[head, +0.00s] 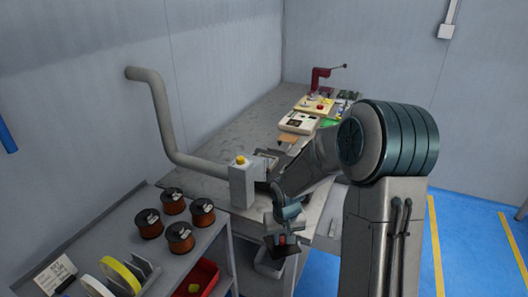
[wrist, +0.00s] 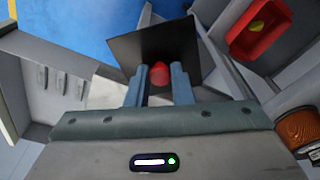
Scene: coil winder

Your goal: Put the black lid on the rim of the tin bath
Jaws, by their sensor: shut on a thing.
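My gripper (head: 282,234) is shut on the red knob (wrist: 160,75) of the black lid (wrist: 148,44). The lid is a flat, dark, square plate. In the head view the lid (head: 287,251) hangs below the fingers, in front of the bench's near edge, apart from the bench. The wrist view shows the knob between my two fingers (wrist: 160,87). The tin bath cannot be made out for certain. A grey box with a yellow top (head: 242,186) stands at the bench's near end, with a dark metal fixture beside it, partly hidden by my arm.
A thick grey pipe (head: 160,115) runs to the grey box. A shelf at lower left holds several copper wire spools (head: 179,237), yellow and white reels, and a red bin (head: 203,277). A grey bin (head: 268,263) sits below the lid. Instruments and a red press (head: 320,78) stand farther back.

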